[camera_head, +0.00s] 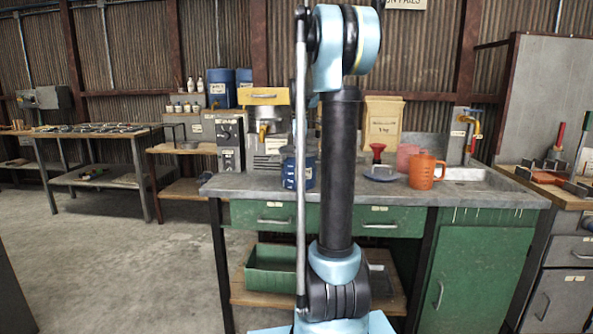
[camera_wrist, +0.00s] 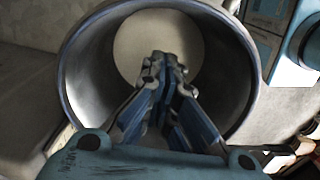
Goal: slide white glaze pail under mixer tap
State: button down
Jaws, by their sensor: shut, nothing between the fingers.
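In the wrist view my gripper (camera_wrist: 165,62) is shut and empty. Its fingers point into the mouth of a large round vessel (camera_wrist: 80,75) with grey walls and a pale round bottom. I cannot tell whether this is the white glaze pail or how deep the fingertips are. In the head view a mixer-like machine with a yellow top (camera_head: 264,96) stands on the workbench, with a small yellow tap (camera_head: 263,131) on its front. My arm hides part of the bench beside it. I see no clear white pail there, and my gripper is not visible in that view.
The grey workbench (camera_head: 440,193) also holds a blue jug (camera_head: 290,172) partly behind my arm, a red funnel (camera_head: 378,150), a pink vessel (camera_head: 406,156), an orange jug (camera_head: 424,172) and a tan bag (camera_head: 382,122). A sink (camera_head: 463,174) is at the right. Open floor lies left.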

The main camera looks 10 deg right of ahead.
aim_at(300, 145)
jog(key=shift+a+r, duration=0.1)
jog(key=shift+r, duration=2.3)
